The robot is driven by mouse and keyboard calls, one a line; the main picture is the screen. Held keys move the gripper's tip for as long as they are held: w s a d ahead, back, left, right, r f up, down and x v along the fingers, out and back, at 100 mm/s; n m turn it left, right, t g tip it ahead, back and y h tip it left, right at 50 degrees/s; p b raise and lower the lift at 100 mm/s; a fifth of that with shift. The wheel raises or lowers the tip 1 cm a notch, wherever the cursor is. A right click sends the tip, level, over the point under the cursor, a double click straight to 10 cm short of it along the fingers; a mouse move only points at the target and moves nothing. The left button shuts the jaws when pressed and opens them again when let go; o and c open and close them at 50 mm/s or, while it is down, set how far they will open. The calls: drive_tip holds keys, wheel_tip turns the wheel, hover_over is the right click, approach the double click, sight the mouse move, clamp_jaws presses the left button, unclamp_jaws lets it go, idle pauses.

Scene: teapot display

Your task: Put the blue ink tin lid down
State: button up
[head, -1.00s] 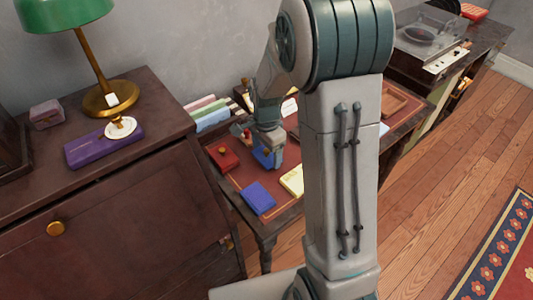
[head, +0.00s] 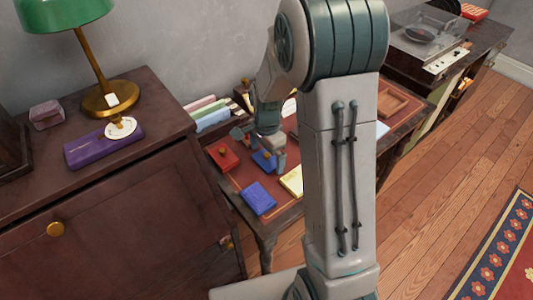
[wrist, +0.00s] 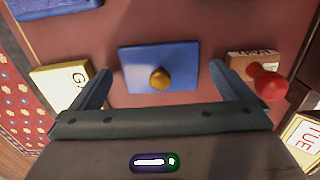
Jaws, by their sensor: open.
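The blue ink tin lid (head: 262,161), a flat blue rectangle with a round brass knob, lies on the red desk top (head: 232,178). In the wrist view the lid (wrist: 136,70) is flat and its knob points toward my gripper. My gripper (wrist: 163,76) is open, with one finger on either side of the lid and gaps between. In the head view my gripper (head: 261,148) is just over the lid. A blue rectangular item (head: 258,198) lies nearer the desk's front edge; I cannot tell whether it is the tin.
A stamp with a red handle (wrist: 267,82) stands close to one finger. A dark cabinet (head: 130,200) stands left of the desk.

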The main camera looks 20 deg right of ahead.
sight(266, 154)
wheel_tip(266, 154, up, 11)
drive_tip(key=p, duration=0.1)
drive_tip(key=s+r+n+t, duration=0.1)
drive_tip(key=s+r+n, duration=0.1)
drive_tip(key=s+n, duration=0.4)
drive_tip(key=s+r+n+t, duration=0.1)
drive_tip(key=s+r+n, duration=0.2)
drive_tip(key=s+n, duration=0.4)
drive_tip(key=s, duration=0.5)
drive_tip(key=shift+s+n, duration=0.3)
drive_tip(key=shift+a, duration=0.1)
wheel_tip(266, 154, up, 6)
drive_tip(key=p, duration=0.5)
drive_tip(key=shift+r+t+p, duration=0.15)
drive_tip(key=shift+t+p, duration=0.2)
drive_tip(key=shift+t, duration=0.05)
